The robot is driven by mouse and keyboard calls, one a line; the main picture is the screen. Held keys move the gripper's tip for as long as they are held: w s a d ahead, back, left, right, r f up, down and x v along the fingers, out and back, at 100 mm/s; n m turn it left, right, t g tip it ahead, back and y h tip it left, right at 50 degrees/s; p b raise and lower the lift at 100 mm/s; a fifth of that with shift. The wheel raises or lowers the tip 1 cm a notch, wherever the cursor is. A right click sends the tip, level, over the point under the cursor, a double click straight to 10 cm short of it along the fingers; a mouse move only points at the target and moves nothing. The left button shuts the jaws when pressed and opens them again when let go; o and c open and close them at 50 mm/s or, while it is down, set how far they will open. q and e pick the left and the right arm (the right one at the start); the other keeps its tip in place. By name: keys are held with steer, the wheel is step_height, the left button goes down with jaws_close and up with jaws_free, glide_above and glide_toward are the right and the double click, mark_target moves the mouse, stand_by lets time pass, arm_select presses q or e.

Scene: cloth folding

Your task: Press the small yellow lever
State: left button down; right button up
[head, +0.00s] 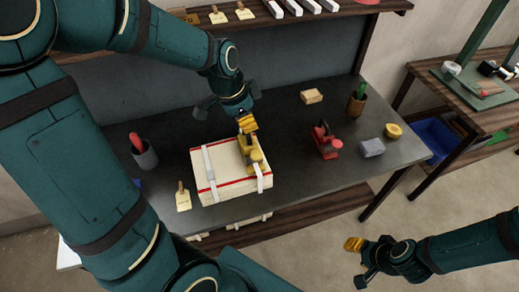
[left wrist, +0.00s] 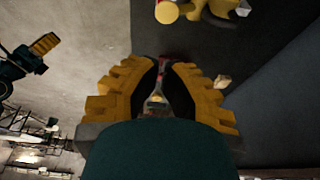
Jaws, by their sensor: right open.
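A yellow strapping tool (head: 250,158) sits on top of a white box with red edge lines (head: 222,170), over a pale strap. The small yellow lever appears to be part of this tool, but I cannot separate it clearly. My left gripper (head: 246,120) hangs just behind and above the tool. Whether it touches the tool is unclear. In the left wrist view the yellow tool (left wrist: 190,10) lies beyond the fingertips, at the top edge. A narrow gap shows between the left fingertips, with nothing clearly held. My right gripper (head: 360,260) is open and empty, low in front of the table.
The dark table (head: 300,185) also bears a red tool (head: 326,141), a grey block (head: 372,148), a yellow roll (head: 393,131), a small wooden block (head: 311,96), and two cups (head: 145,153), (head: 356,104). A shelf (head: 330,9) runs behind. Bare tabletop lies right of the box.

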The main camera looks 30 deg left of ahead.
mark_target(261, 155)
arm_select(q)
steer(key=shift+f, duration=0.1)
steer(key=x, duration=0.4)
steer(key=b+x, duration=0.1)
steer(key=x, duration=0.7)
steer(key=shift+s+a+f, duration=0.2)
steer(key=shift+s, duration=0.05)
steer(key=shift+f+b, duration=0.3)
steer(key=shift+f, duration=0.45)
arm_select(e)
steer(key=shift+f, duration=0.9)
steer(key=shift+f, duration=0.1)
